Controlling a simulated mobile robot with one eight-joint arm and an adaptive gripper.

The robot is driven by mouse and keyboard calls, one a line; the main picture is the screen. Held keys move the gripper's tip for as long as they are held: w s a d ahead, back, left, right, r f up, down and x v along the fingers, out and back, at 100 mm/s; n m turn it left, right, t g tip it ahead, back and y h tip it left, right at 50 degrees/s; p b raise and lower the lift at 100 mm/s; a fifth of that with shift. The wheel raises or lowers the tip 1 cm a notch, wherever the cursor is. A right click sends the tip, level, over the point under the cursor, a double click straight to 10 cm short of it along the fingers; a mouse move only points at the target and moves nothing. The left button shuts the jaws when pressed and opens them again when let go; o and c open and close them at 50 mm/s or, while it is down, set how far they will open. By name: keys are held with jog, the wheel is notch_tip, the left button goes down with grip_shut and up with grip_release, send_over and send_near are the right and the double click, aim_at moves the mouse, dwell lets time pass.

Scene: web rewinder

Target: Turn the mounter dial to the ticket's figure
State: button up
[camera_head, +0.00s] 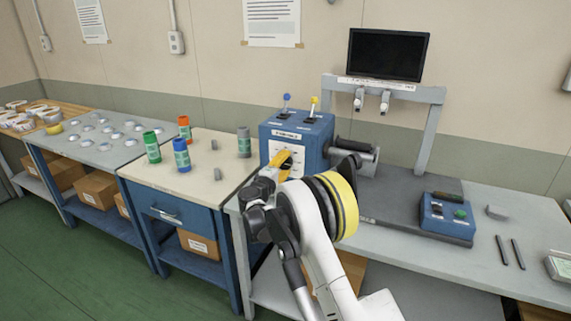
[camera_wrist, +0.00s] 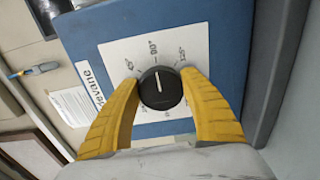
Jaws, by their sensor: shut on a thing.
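The mounter dial (camera_wrist: 161,90) is a round black knob with a white pointer line, on a white scale plate (camera_wrist: 185,45) on a blue panel. In the wrist view the pointer line is at about the 90° mark; 45° and 135° show to either side, and the lower marks are partly hidden. My gripper (camera_wrist: 160,84) has its two yellow fingers on opposite sides of the knob, shut on it. In the head view my gripper (camera_head: 284,160) is at the front of the blue mounter box (camera_head: 314,134) and partly covers the dial. I cannot pick out the ticket's figure.
The mounter box has a blue-topped lever (camera_head: 286,101) and a yellow-topped lever (camera_head: 313,103). A roller (camera_head: 354,155) is at its right. A blue button box (camera_head: 446,213) is farther right on the bench. Coloured cylinders, such as a green one (camera_head: 152,147), stand on the left table.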

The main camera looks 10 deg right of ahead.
jog(key=o, duration=1.2)
jog(key=v, duration=1.2)
jog(key=shift+d, duration=0.1)
